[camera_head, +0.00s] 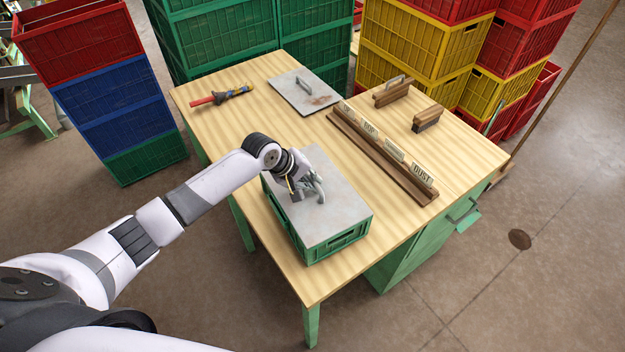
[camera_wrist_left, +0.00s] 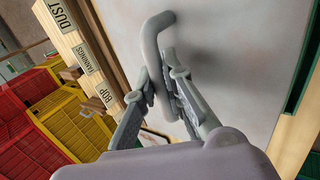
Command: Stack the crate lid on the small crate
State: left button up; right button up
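The small crate (camera_head: 335,247) is green and stands on the near part of the wooden table. A grey flat crate lid (camera_head: 338,215) lies over its top, looking level and aligned with the rim. My left gripper (camera_head: 308,190) is at the lid's bent-bar handle. In the left wrist view the handle (camera_wrist_left: 152,45) passes between the two fingers (camera_wrist_left: 163,88), which look closed on it from both sides. The lid's surface (camera_wrist_left: 225,50) fills much of that view. My right gripper is not in view.
A second grey lid with a handle (camera_head: 318,97) lies at the table's back. A wooden rack (camera_head: 375,150) with labels, two wooden blocks (camera_head: 428,117) and a red-handled tool (camera_head: 205,101) are on the table (camera_head: 255,130). Stacked crates (camera_head: 420,45) stand behind.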

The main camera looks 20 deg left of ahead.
pick_arm(q)
jog(key=o, duration=0.5)
jog(key=shift+s+f, duration=0.1)
jog(key=shift+f, duration=0.05)
jog(key=shift+o, duration=0.2)
